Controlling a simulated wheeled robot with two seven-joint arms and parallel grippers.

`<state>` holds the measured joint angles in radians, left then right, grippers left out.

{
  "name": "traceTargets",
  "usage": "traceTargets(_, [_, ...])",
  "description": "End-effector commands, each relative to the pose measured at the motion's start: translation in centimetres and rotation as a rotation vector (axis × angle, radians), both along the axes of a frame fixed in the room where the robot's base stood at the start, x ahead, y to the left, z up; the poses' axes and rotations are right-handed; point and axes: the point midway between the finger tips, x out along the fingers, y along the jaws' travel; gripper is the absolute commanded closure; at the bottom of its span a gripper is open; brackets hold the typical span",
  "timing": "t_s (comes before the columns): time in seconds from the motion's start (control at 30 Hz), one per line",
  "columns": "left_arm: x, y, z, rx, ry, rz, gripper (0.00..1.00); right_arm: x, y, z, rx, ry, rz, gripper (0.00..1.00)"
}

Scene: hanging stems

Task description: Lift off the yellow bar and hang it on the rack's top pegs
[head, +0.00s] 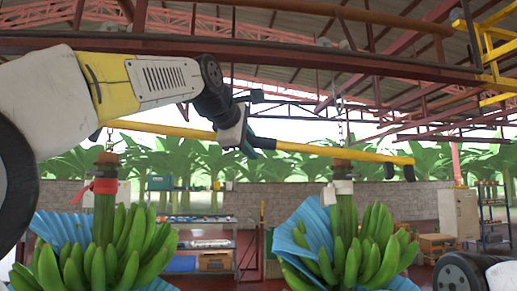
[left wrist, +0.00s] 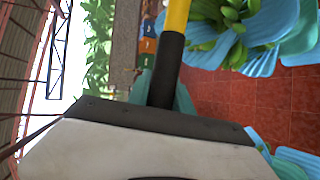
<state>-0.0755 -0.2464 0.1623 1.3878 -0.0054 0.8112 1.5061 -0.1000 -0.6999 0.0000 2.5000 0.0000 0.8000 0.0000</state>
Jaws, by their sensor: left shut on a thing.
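The yellow bar (head: 310,149) runs across the head view at a slight tilt, its right end lower. Black hook-like ends show at its right end, and a dark end shows at its left. My left gripper (head: 248,143) is shut on the dark sleeve at the bar's middle. In the left wrist view, the bar (left wrist: 178,15) rises from its black sleeve (left wrist: 166,70), between the teal fingers of my left gripper (left wrist: 163,92). A yellow frame (head: 487,45) at the upper right may be the rack; its pegs are not clear. My right gripper is not in view.
Two banana bunches (head: 100,255) (head: 345,250) with blue covers hang below the bar at left and right. A chain (head: 340,115) hangs above the right bunch, close to the bar in the picture. A dark overhead rail (head: 270,52) crosses above. Shelves stand farther back.

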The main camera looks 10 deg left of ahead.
Motion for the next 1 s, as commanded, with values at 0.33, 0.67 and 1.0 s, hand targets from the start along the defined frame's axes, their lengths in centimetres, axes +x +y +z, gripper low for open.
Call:
traceTargets(0.33, [-1.3,-0.3,0.2,-0.001,-0.004,0.000,1.00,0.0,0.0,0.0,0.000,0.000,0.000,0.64])
traceTargets(0.67, [-3.6,-0.9,0.1,0.000,-0.003,0.001,1.00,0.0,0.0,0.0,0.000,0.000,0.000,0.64])
traceTargets(1.0, [-6.0,-1.7,0.1,0.000,-0.004,0.000,1.00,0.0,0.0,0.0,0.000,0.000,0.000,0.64])
